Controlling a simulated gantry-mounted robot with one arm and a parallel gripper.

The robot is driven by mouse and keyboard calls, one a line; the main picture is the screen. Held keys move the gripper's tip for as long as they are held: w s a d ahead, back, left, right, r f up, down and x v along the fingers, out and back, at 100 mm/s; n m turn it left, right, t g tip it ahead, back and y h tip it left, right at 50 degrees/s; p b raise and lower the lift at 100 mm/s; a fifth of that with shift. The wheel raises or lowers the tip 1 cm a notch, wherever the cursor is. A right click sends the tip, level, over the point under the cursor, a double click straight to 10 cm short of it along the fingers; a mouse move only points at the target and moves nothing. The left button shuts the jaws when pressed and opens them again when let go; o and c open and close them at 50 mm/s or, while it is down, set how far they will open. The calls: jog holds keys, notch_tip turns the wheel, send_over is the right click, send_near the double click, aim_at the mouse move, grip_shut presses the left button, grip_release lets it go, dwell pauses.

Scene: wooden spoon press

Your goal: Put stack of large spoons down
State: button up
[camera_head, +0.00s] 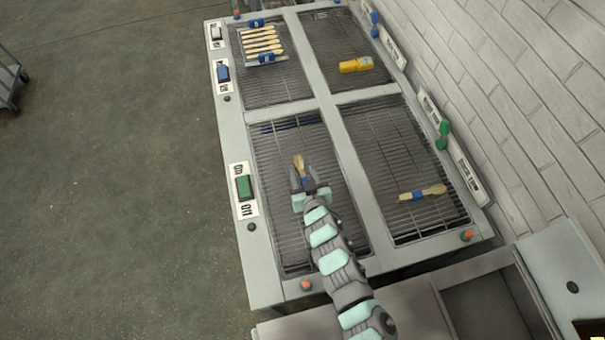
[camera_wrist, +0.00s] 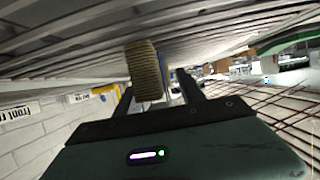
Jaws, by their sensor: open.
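A stack of large wooden spoons (camera_head: 299,164) with a pale tan end lies on the front left grate (camera_head: 275,225) in the head view. My gripper (camera_head: 304,182) is low over that grate with its jaws open. In the wrist view the ribbed tan end of the stack (camera_wrist: 147,72) shows between my two dark fingers (camera_wrist: 158,95), nearer the left one, with a gap to the right one. A bit of blue shows beside the stack. My gripper hides part of the stack, and whether a finger touches it I cannot tell.
Another banded spoon stack (camera_head: 424,192) lies on the front right grate. A yellow object (camera_head: 356,65) sits on the back right grate. A blue holder with several spoons (camera_head: 262,42) is at the back left. A green button (camera_head: 243,187) is on the left rim. A brick wall (camera_head: 500,80) stands right.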

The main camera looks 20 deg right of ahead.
jog(key=shift+r, duration=0.1)
jog(key=shift+s+r, duration=0.15)
jog(key=v, duration=1)
jog(key=shift+s+a+p, duration=0.1)
jog(key=shift+s+p, duration=0.3)
jog(key=shift+s+a+r, duration=0.1)
jog(key=shift+s+r, duration=0.15)
jog(key=shift+s, duration=0.15)
jog(key=shift+c, duration=0.6)
